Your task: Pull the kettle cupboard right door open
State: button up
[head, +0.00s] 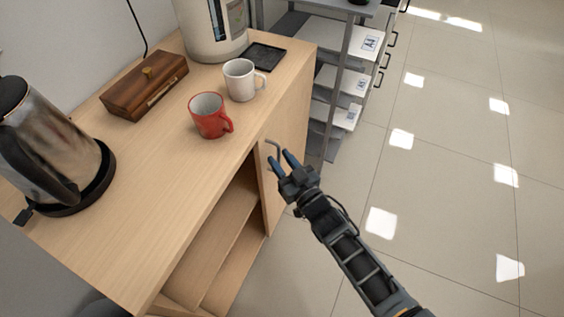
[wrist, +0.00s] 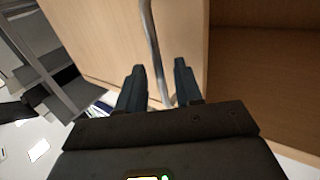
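The wooden kettle cupboard (head: 170,165) stands at left with its right door (head: 287,125) on the far half of its front. I cannot tell whether the door is fully closed or slightly ajar. A grey bar handle (head: 272,150) is near the door's left edge. My gripper (head: 279,157) is at the handle, with its fingers spread. In the wrist view the door (wrist: 100,40) fills the upper left, and the handle (wrist: 152,45) runs down between the two open fingertips (wrist: 160,72). No clear finger contact shows.
The cupboard's left half is open, showing shelves (head: 215,225). On top stand a kettle (head: 50,150), a wooden box (head: 145,85), a red mug (head: 208,117), a white mug (head: 240,80) and a white appliance (head: 210,30). A grey shelf rack (head: 345,75) stands beyond. The floor at right is clear.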

jog(key=shift+c, duration=0.4)
grip_shut()
dwell(0.9)
